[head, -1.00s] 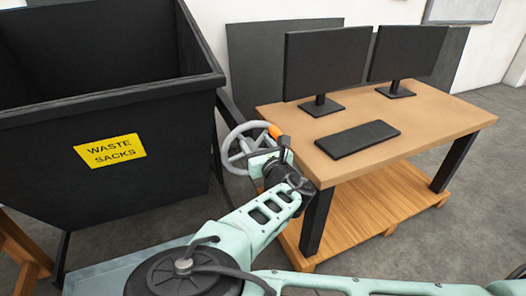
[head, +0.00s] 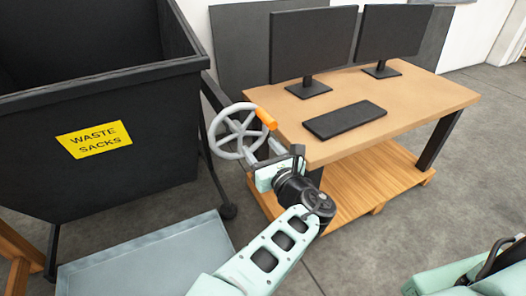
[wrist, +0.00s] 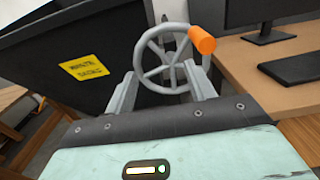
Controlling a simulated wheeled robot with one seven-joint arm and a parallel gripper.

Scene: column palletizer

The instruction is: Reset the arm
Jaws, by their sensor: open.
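My gripper (head: 262,163) is at the end of my pale green arm, in front of the desk's left corner. In the wrist view my gripper (wrist: 166,88) shows two grey fingers spread apart with nothing between them. A grey handwheel (head: 238,131) with an orange knob stands just beyond the fingers, between the black bin and the desk. The handwheel (wrist: 168,60) shows past the fingertips in the wrist view. I cannot tell if the fingers touch it.
A black waste sacks bin (head: 140,165) stands at the left. A wooden desk (head: 420,90) with two monitors and a black keyboard (head: 345,119) is at the right. A grey metal plate (head: 150,262) lies at the lower left.

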